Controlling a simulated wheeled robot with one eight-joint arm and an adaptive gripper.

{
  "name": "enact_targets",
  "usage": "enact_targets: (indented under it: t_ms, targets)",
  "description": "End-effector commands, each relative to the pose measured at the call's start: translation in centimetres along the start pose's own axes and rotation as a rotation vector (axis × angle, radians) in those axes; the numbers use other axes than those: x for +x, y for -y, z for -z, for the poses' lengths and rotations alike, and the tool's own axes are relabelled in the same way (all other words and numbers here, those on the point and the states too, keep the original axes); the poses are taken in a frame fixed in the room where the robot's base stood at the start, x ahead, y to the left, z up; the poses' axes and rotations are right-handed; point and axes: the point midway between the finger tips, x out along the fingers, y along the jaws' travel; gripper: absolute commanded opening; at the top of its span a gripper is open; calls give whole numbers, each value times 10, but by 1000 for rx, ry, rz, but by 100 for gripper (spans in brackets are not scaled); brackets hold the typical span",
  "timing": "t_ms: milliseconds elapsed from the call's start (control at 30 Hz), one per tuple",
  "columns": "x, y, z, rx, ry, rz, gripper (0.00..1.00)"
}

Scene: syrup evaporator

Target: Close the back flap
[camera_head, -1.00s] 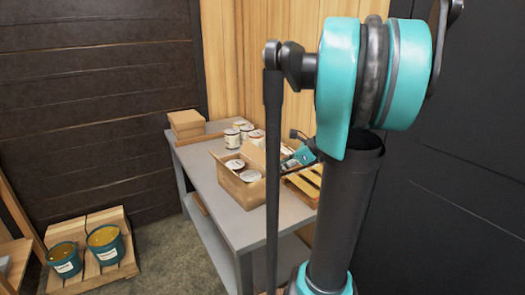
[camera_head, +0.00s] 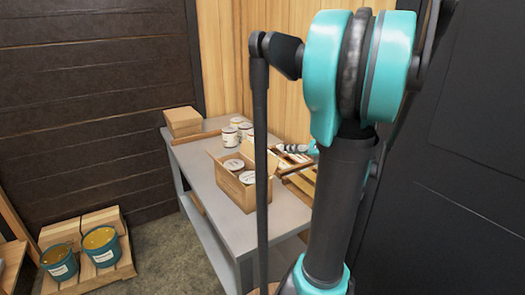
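The open cardboard box (camera_head: 231,190) stands on the grey table with white-lidded cans (camera_head: 234,166) inside. A flap (camera_head: 261,160) stands up along its far right side, partly hidden by my dark arm rod. Another flap sticks out at the left end. My gripper (camera_head: 287,149) shows small, with teal and grey parts, just right of the raised flap. It looks level with the flap's upper part; I cannot tell whether it touches it. My arm hides much of it, and its fingers are too small to read.
The grey table (camera_head: 198,172) also bears more cans (camera_head: 233,134), a closed carton (camera_head: 183,121) at the far left corner, and a wooden rack (camera_head: 303,181) on the right. Buckets (camera_head: 101,246) stand on a pallet on the floor. Dark walls close in the left and right.

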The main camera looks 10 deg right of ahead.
Motion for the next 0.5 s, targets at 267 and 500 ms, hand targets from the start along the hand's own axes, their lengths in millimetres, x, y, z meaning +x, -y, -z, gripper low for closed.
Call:
enact_targets:
  t_ms: [267,500]
  targets:
    - [50,-1,0,-2,-3,-4,24]
    - [96,-1,0,-3,-4,-4,24]
